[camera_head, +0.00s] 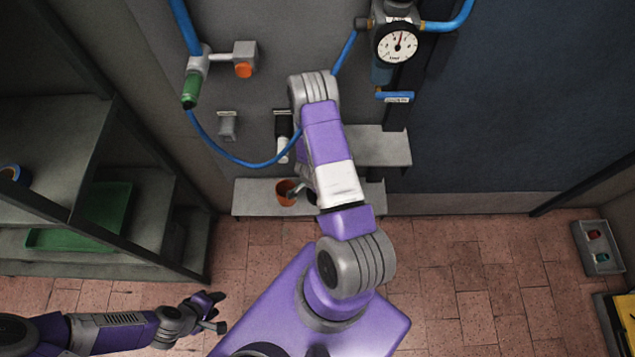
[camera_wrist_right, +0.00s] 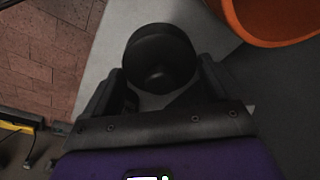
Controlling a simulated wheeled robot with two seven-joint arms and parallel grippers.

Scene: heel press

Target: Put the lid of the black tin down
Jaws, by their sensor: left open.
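The black tin (camera_wrist_right: 160,52) shows in the right wrist view as a dark round shape between the fingertips of my right gripper (camera_wrist_right: 162,78). The fingers stand apart on either side of it. I cannot tell whether they touch it, and the lid does not stand out from the dark body. In the head view my right arm hides most of the right gripper and the tin, near the lower shelf (camera_head: 252,198). My left gripper (camera_head: 218,311) is open and empty, low at the left, far from the shelf.
An orange pot (camera_wrist_right: 272,18) is close to the right of the tin; it also shows on the lower shelf in the head view (camera_head: 286,192). A higher shelf (camera_head: 385,147) is at the wall. A blue hose (camera_head: 228,156) hangs nearby. A rack with a green tray (camera_head: 105,208) stands left.

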